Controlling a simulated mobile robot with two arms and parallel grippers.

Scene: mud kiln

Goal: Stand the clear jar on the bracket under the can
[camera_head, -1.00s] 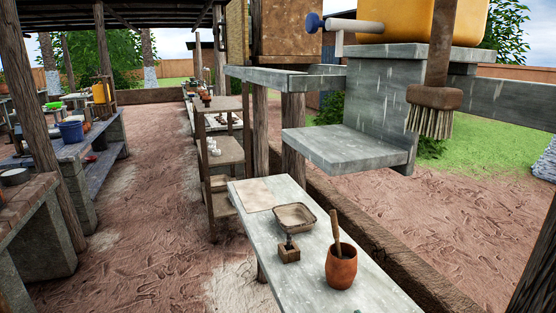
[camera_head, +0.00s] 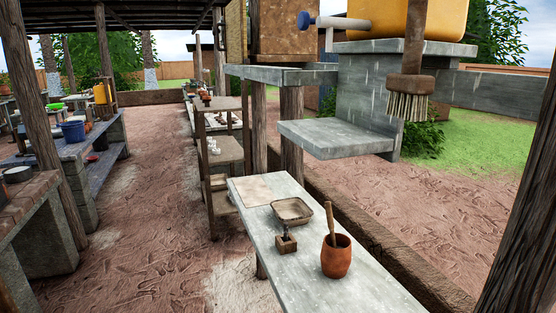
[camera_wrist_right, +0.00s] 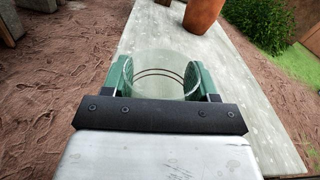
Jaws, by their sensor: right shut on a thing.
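The clear jar (camera_wrist_right: 165,60) is between the two green finger pads of my right gripper (camera_wrist_right: 163,78) in the right wrist view. The gripper is shut on it and holds it above a pale worktop. The yellow can (camera_head: 435,22) stands on a grey ledge at the upper right of the head view, with a white spout and blue knob (camera_head: 305,20) reaching left. Below the spout is the flat grey bracket (camera_head: 330,138), and its top is bare. Neither gripper shows in the head view.
The pale worktop (camera_head: 310,270) holds a clay pot (camera_head: 336,258) with a wooden handle in it, a shallow dish (camera_head: 292,210) and a small block (camera_head: 286,245). A brush (camera_head: 408,98) hangs right of the bracket. A dark post (camera_head: 520,220) stands at the right.

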